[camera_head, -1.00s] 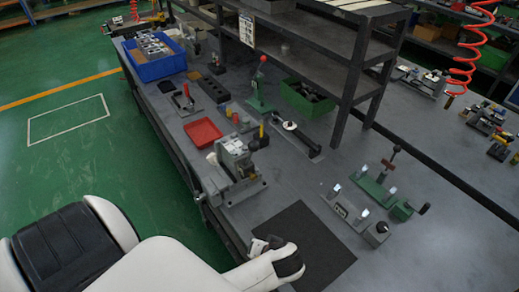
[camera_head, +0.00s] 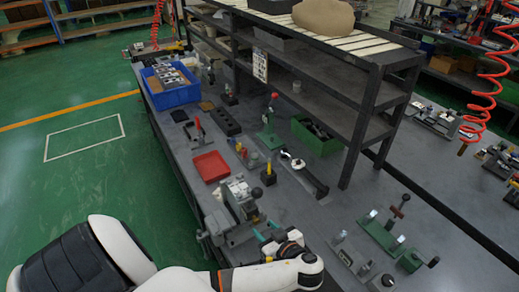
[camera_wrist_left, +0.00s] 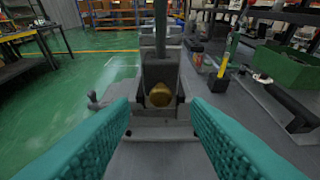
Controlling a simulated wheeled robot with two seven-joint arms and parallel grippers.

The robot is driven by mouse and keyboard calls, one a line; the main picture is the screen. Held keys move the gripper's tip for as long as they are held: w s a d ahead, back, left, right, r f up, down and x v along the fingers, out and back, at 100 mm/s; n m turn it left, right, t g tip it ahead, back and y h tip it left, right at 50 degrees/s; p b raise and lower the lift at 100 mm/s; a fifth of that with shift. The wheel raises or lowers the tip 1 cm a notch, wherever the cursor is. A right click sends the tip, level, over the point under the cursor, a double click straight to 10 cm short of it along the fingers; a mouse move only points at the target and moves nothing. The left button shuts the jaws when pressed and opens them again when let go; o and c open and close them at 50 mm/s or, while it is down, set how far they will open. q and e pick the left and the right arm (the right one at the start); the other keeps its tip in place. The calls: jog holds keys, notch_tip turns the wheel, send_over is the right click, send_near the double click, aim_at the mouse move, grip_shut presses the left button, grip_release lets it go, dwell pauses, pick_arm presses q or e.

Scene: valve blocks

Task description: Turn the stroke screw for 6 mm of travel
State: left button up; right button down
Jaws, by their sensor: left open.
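My left gripper (camera_head: 269,234), with teal fingers, is at the near side of the fixture. In the wrist view my left gripper (camera_wrist_left: 160,112) is open, its fingers apart on either side of the brass piece. No contact shows. My right gripper is out of view.
A red tray (camera_head: 210,166) and a blue bin (camera_head: 172,95) lie farther along the bench. A green bin (camera_head: 316,136) and a lever tool (camera_head: 310,178) stand beyond the fixture. A green clamp fixture (camera_head: 382,235) is at right. A dark shelf rack (camera_head: 362,125) rises behind.

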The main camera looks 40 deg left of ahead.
aim_at(257, 222)
pick_arm(q)
jog(key=shift+p+x, duration=0.6)
jog(key=shift+x, duration=1.8)
jog(key=shift+d, duration=0.1)
grip_shut()
